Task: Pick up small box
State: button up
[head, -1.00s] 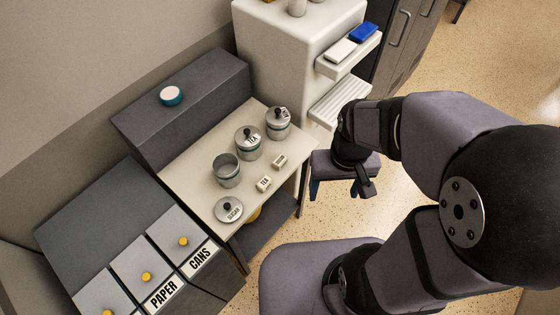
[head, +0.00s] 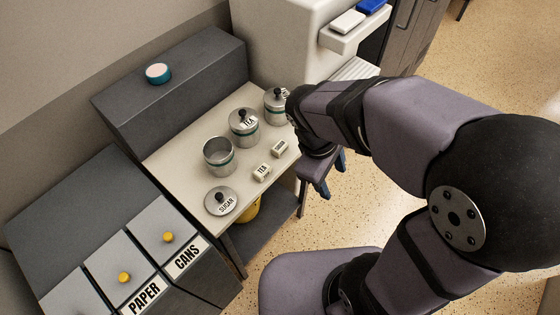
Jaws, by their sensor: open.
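Two small white boxes lie on the pale tabletop (head: 185,165). The nearer small box (head: 262,172) reads TEA. The other small box (head: 280,149) lies just behind it to the right, its label too small to read. My gripper (head: 332,177) is to the right of the table edge, over the floor, with its blue fingertips pointing down. It is open, holds nothing and is apart from both boxes.
An open canister (head: 219,157), a lidded TEA canister (head: 244,128) and a third canister (head: 276,106) stand left of and behind the boxes. A SUGAR lid (head: 221,201) lies in front. A white dispenser stands behind.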

aim_at(280, 146)
jog(key=w+a+f+n+t+h+b, duration=0.1)
jog(key=w+a+f+n+t+b, duration=0.1)
jog(key=b, duration=0.4)
jog(key=w+a+f+n+t+h+b, duration=0.1)
jog(key=w+a+f+n+t+b, duration=0.1)
jog(key=n+b, duration=0.4)
jog(key=w+a+f+n+t+h+b, duration=0.1)
jog(key=w+a+f+n+t+b, duration=0.1)
jog(key=w+a+f+n+b, duration=0.2)
jog(key=shift+w+a+n+t+h+b, duration=0.25)
jog(key=shift+w+n+t+h+b, duration=0.15)
jog(key=shift+w+n+b, duration=0.65)
jog(key=a+n+t+b, duration=0.1)
jog(key=a+n+b, duration=0.1)
jog(key=w+a+n+t+b, duration=0.1)
jog(key=a+n+b, duration=0.1)
jog(key=b, duration=0.1)
jog(key=shift+a+r+t, duration=0.2)
jog(key=shift+a+t, duration=0.2)
jog(key=shift+w+a+r+n+t+b, duration=0.2)
jog(key=shift+a+r+n+t+b, duration=0.1)
jog(key=shift+a+b, duration=0.25)
jog(key=shift+b+x, duration=1.3)
jog(key=shift+x, duration=2.4)
jog(key=shift+s+d, duration=0.1)
jog(key=c, duration=1.2)
